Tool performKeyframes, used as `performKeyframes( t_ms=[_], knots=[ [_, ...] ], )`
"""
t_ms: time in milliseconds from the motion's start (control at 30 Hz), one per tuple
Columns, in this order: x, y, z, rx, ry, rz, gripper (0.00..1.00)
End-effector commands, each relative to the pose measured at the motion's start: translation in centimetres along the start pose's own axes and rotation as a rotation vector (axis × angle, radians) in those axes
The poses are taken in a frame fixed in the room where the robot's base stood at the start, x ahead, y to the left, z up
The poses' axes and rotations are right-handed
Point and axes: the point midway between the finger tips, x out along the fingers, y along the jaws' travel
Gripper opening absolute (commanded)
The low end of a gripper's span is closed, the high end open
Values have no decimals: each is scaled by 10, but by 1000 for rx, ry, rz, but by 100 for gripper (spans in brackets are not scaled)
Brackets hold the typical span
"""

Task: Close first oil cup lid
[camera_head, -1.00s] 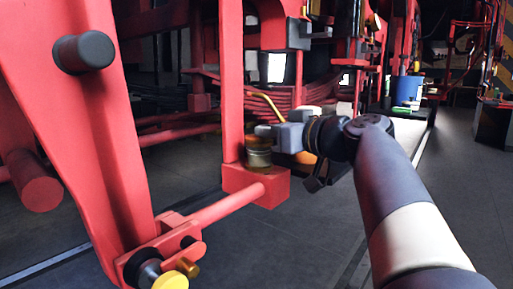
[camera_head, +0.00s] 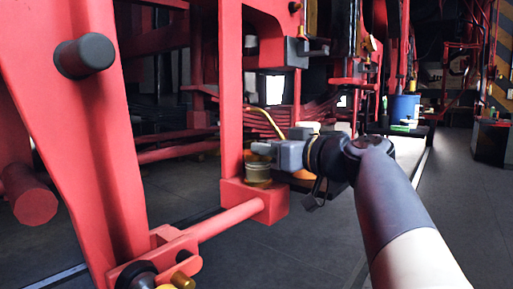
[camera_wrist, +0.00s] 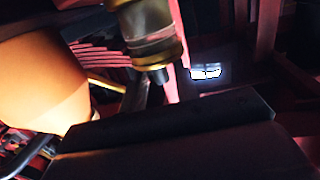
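The oil cup (camera_head: 258,174), a small brass and glass cylinder, stands upright on a red block (camera_head: 270,202) at the foot of a red post. My gripper (camera_head: 272,151) reaches in from the right, its grey tip at the top of the cup. I cannot tell whether it touches the lid, and the lid's position is unclear behind the tip. In the wrist view, the brass cup body (camera_wrist: 150,38) shows at the top, beyond a dark gripper finger (camera_wrist: 185,125). The gap between the fingers is not visible.
A red rod (camera_head: 225,219) runs from the block to a linkage at lower left. A large red frame (camera_head: 75,130) fills the left. An orange rounded object (camera_wrist: 40,75) is close on the left in the wrist view. Open floor (camera_head: 455,190) lies to the right.

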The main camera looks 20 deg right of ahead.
Motion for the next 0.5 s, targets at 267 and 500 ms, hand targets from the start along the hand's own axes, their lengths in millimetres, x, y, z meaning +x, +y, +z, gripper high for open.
performKeyframes(
  t_ms=[267, 500],
  knots=[
    [0, 0, -1, -1, 1, 0, 37],
    [-15, 1, -2, -2, 2, 4, 37]
  ],
)
